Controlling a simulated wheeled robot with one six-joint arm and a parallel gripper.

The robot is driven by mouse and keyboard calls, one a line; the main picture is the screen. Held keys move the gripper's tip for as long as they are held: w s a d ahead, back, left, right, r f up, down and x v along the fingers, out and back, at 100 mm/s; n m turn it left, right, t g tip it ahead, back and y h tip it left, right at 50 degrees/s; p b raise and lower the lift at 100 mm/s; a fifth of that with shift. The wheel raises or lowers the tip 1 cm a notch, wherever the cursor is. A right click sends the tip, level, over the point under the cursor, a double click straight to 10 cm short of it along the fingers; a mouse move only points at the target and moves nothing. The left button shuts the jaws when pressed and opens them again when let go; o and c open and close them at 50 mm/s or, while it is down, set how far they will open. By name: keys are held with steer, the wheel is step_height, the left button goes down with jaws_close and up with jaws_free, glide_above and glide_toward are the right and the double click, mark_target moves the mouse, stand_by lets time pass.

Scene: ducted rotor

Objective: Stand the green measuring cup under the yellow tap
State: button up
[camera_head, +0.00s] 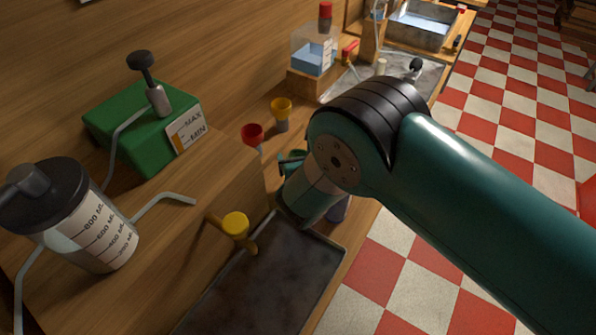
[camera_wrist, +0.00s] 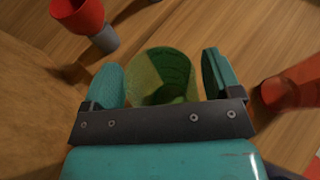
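The green measuring cup (camera_wrist: 160,78) shows in the wrist view between the two fingers of my gripper (camera_wrist: 166,80). I see into its open top. The fingers stand apart on either side of it, with what looks like a narrow gap at the right finger. In the head view my arm hides the cup, and part of my gripper (camera_head: 292,160) shows beyond the wrist.
A red cup with a grey base (camera_head: 252,134) stands near my gripper, and a yellow one (camera_head: 281,112) behind it. An orange-red object (camera_wrist: 292,88) lies close to the right finger. A green box (camera_head: 145,130) and a lidded jug (camera_head: 85,225) stand on the step. The dark tray looks empty.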

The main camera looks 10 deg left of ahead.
steer(key=c, duration=1)
steer(key=shift+r, duration=0.1)
steer(key=shift+c, duration=0.2)
